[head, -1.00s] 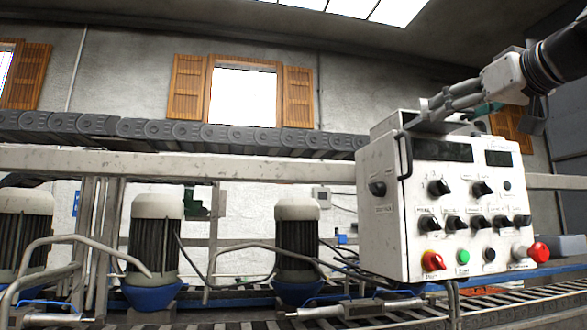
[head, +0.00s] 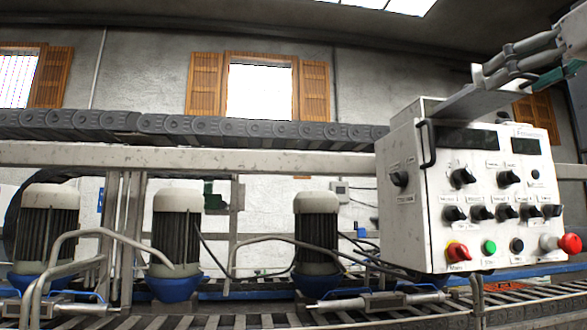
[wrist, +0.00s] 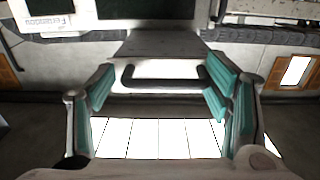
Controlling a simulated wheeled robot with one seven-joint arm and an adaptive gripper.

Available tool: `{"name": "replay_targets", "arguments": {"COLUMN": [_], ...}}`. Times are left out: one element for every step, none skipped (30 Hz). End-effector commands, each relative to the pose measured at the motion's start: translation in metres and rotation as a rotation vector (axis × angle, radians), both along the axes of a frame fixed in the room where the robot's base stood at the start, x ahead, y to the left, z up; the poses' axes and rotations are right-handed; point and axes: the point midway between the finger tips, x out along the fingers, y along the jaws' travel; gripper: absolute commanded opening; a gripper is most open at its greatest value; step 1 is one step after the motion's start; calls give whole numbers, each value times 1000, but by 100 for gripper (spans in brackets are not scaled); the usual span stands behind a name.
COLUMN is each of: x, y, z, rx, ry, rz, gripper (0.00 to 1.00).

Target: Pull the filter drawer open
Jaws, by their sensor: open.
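The filter drawer shows as a grey plate (head: 468,104) sticking out from the top of the white control box (head: 430,190). In the wrist view the drawer's grey underside (wrist: 165,43) runs to a pale front with a black bar handle (wrist: 163,80). Nothing is clamped.
The box front carries knobs, a red-and-yellow switch (head: 457,251), and a red push button (head: 569,244). A black side handle (head: 427,145) stands out at its left edge. Motors (head: 176,235) and a conveyor rail (head: 180,155) lie to the left.

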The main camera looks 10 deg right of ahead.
Motion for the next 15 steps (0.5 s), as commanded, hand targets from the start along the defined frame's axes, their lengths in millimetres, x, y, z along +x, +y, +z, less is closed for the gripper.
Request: {"name": "replay_targets", "arguments": {"x": [0,-2,-5,-8,-12,-18,-24,-30,-39,-46,-53,-61,-67,-73,-79], "y": [2,2,3,3,3,3,2,1,1,0,0,-1,-1,-1,-2], "z": [-1,-1,-1,0,0,0,0,0,0,0,0,0,0,0,0], "rx": [-1,-1,-2,-2,-2,-3,-3,-3,-4,-4,-4,-4,-4,-3,-2], "ry": [3,3,2,2,1,1,1,1,1,1,0,-2,-2,-1,0], "rz": [7,7,8,8,8,8,7,5,4,2,2,2,2,2,2], "gripper": [76,76,76,76,76,76,76,76,76,76,76,76,76,76,76]}}
